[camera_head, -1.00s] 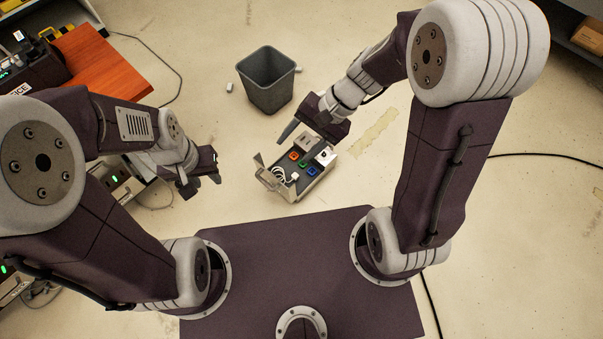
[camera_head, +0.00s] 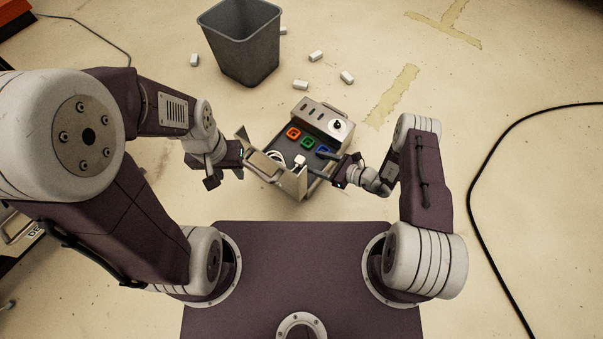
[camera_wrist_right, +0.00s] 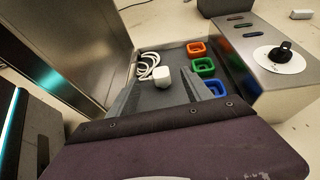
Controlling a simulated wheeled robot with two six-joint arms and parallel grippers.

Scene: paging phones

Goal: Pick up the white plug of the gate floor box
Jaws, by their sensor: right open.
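The gate floor box (camera_head: 268,167) is an open metal box on the floor in the head view. Its white plug (camera_head: 299,160) lies inside with a coiled white cable, near the front wall. In the right wrist view the plug (camera_wrist_right: 162,79) shows beyond and between my two fingertips, and I see no contact. My right gripper (camera_wrist_right: 160,92) is open and empty, reaching over the box from its right side; it also shows in the head view (camera_head: 318,172). My left gripper (camera_head: 236,172) is just left of the box; its finger gap is unclear.
Orange (camera_wrist_right: 196,48), green (camera_wrist_right: 204,67) and blue (camera_wrist_right: 215,88) square sockets line the box floor. A metal panel with a black knob (camera_wrist_right: 283,52) stands beside them. A grey bin (camera_head: 245,45) and several white blocks are behind. A black cable runs along the right floor.

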